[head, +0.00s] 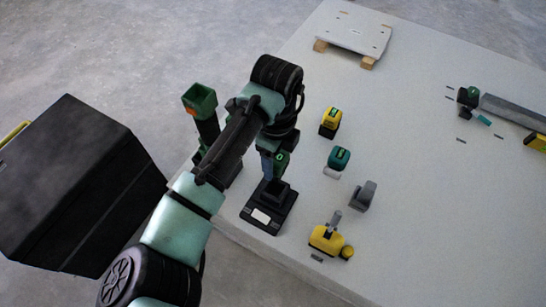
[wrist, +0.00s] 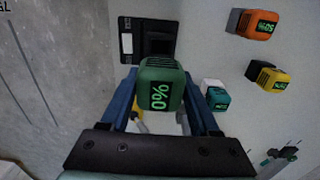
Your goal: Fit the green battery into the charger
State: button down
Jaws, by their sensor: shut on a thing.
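In the head view the battery (head: 281,160) shows partly beside my gripper (head: 272,166), just above and behind the charger. The charger (head: 260,215) is a black block with an open slot and a white label, near the table's front left edge. In the wrist view the charger (wrist: 126,44) lies beyond the battery, which appears apart from it. The battery's lower end is hidden.
A yellow battery (head: 330,122) and a teal battery (head: 338,158) stand right of the charger. A grey clamp-like piece (head: 363,196) and a yellow tool (head: 325,239) are nearer the front. An orange battery (wrist: 257,24) shows in the wrist view.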

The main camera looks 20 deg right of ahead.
jog(key=shift+f+b, duration=2.95)
jog(key=shift+b, duration=0.3)
jog(key=shift+f+p, duration=0.55)
jog(key=shift+p, duration=0.25)
jog(key=shift+f, duration=0.4)
jog(key=shift+f, duration=0.4)
jog(key=shift+f+b, duration=0.4)
jog(key=shift+f, duration=0.1)
jog(key=shift+f, duration=0.35)
jog(key=shift+f, duration=0.15)
